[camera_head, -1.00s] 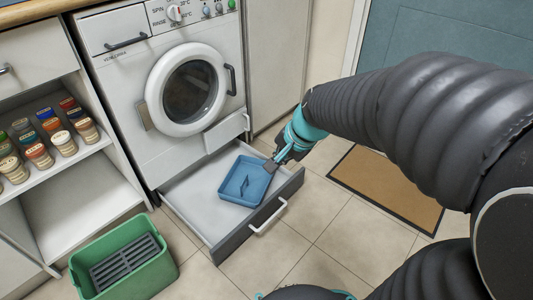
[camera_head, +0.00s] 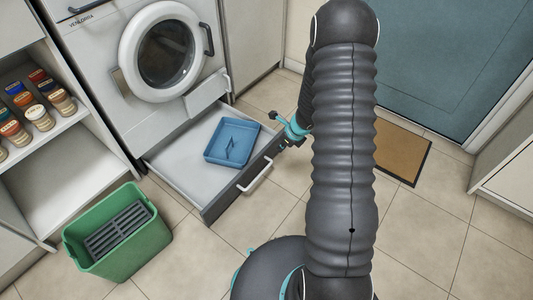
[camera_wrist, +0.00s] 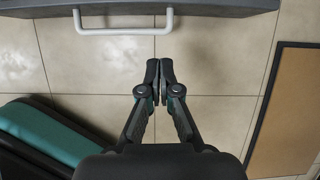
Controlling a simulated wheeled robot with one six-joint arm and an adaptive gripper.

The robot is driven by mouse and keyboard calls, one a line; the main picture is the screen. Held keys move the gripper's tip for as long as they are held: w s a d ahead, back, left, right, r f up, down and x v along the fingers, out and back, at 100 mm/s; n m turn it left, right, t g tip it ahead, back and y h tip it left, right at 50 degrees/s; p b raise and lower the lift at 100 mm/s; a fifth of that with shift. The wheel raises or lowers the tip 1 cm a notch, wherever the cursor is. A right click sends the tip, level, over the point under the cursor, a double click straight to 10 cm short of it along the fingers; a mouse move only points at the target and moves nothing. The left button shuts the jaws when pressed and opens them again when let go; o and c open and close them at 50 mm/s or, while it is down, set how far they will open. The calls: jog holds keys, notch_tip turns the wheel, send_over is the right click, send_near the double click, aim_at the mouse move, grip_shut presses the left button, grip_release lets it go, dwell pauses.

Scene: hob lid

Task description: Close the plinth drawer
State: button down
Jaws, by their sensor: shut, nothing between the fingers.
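The plinth drawer (camera_head: 180,163) under the washing machine (camera_head: 146,55) is pulled out over the floor. Its dark front has a white bar handle (camera_head: 257,178). A blue tray (camera_head: 230,142) lies inside the drawer. My gripper (camera_head: 282,144) is by the right end of the drawer front, partly hidden by my arm. In the wrist view my gripper (camera_wrist: 158,62) is shut and empty, over the tiled floor. The drawer's dark front edge (camera_wrist: 220,8) and its handle (camera_wrist: 124,29) show at the top, apart from the fingertips.
A green bin (camera_head: 118,240) with a dark grille stands on the floor left of the drawer. Shelves with several jars (camera_head: 40,117) are at the left. A brown doormat (camera_head: 398,152) lies at the right. The tiles before the drawer are clear.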

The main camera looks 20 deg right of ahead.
jog(key=f, duration=0.2)
jog(key=b, duration=0.3)
send_near(271, 163)
jog(key=shift+m, duration=0.3)
jog(key=x, duration=0.5)
jog(key=shift+a, duration=0.15)
jog(key=w+a, duration=0.1)
jog(key=w+a+p, duration=0.1)
jog(key=w, duration=0.1)
jog(key=shift+w+a+r, duration=0.1)
jog(key=shift+a+r, duration=0.05)
jog(key=shift+r, duration=0.1)
